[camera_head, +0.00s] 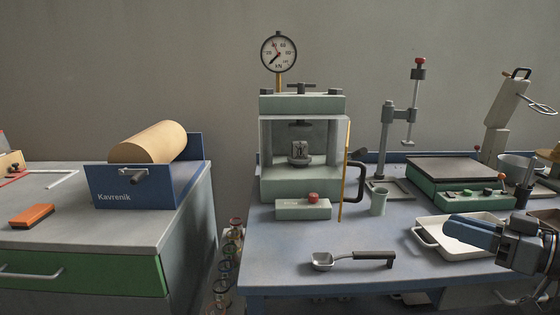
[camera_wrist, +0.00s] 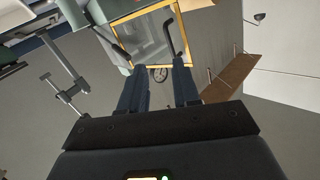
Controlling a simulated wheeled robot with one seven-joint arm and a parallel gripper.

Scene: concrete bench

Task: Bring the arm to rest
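My gripper (camera_head: 452,228) is at the lower right of the head view, over the white tray (camera_head: 423,238). Its blue fingers point left. In the wrist view my gripper (camera_wrist: 158,65) shows its two fingers apart, with nothing between them. Whether the fingers clear the tray or touch it cannot be told from the head view.
The green press (camera_head: 300,184) with a gauge (camera_head: 279,51) stands mid-bench. A spoon-like scoop (camera_head: 350,258) lies in front. A cup (camera_head: 378,202), a stand (camera_head: 386,140) and a green hotplate-like device (camera_head: 455,184) are behind the tray. The bench front left of my gripper is mostly clear.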

